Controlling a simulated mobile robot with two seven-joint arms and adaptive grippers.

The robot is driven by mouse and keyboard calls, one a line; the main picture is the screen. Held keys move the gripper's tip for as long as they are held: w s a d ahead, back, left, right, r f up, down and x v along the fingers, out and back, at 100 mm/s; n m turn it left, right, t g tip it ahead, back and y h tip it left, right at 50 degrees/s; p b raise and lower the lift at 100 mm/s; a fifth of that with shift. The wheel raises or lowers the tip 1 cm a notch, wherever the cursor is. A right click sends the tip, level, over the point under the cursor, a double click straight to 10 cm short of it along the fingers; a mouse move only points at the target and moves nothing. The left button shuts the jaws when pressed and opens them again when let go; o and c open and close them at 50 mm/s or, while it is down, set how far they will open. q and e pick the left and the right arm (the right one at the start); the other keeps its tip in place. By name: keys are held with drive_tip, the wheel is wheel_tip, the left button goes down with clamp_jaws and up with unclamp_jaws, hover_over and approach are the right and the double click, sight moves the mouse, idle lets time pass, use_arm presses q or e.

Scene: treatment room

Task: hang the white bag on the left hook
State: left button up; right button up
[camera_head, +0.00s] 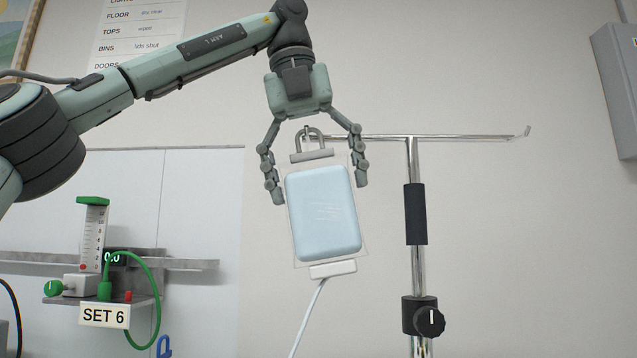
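The white bag (323,214), pale bluish with a clear edge, is at the left end of the stand's crossbar, slightly tilted. Its grey hanger loop (316,138) is at the left hook (304,134) and appears to hang on it; the exact contact is too small to tell. A thin white tube runs down from the bag's bottom. My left gripper (317,190) is above and around the bag's upper part, fingers spread on both sides, apparently not gripping it. My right gripper is out of view.
The metal stand pole (418,270) has a black grip and a clamp knob (429,321). The right hook (527,131) is empty. A flow meter (94,235) with green tubing sits on the wall rail at left. A grey box (615,85) is at upper right.

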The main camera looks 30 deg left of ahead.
use_arm(q)
drive_tip(key=shift+o, duration=1)
